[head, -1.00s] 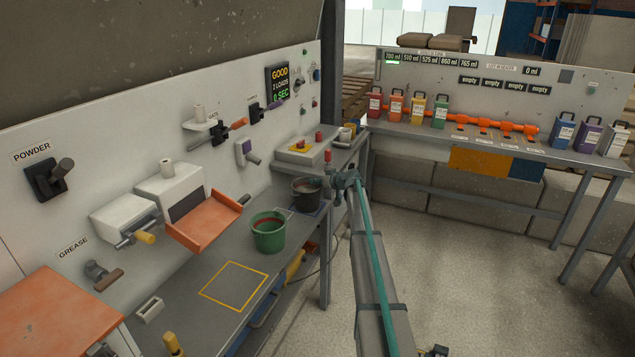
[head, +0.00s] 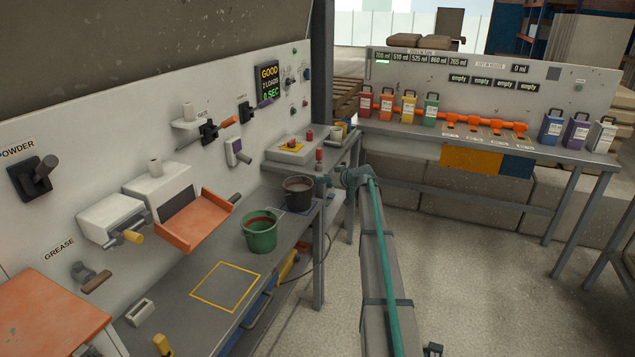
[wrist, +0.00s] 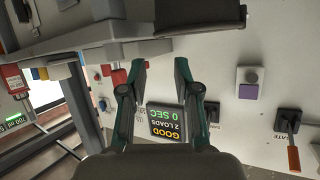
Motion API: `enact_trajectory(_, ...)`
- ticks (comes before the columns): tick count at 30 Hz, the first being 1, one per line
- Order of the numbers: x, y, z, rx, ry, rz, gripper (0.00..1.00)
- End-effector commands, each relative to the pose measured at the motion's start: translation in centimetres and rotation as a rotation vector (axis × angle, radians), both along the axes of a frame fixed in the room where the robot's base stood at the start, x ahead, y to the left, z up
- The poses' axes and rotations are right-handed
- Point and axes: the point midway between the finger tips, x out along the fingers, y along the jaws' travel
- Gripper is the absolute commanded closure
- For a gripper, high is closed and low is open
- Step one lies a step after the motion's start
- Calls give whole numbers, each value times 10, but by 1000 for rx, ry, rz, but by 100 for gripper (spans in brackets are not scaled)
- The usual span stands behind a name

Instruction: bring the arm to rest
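My gripper (wrist: 161,68) is open in the wrist view, with two dark green fingers apart and nothing between them. The white wall panel shows behind the gap. In the head view my arm reaches away over the floor. Its end bends left towards the bench edge, just right of the dark bucket (head: 298,193); the fingertips are too small there to make out. The gripper appears clear of the bench and holds nothing.
A green bucket (head: 260,231) stands on the grey bench, by a yellow-outlined square (head: 226,287). A sign (head: 267,82) reads GOOD, 2 LOADS, 0 SEC. Coloured containers and an orange manifold (head: 485,124) line the back bench. The floor right of my arm is clear.

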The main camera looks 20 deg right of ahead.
Motion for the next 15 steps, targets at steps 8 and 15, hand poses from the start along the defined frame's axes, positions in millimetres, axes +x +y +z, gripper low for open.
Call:
enact_trajectory(8,-14,-4,6,0,1,0,69)
enact_trajectory(15,-13,-4,6,0,1,1,69)
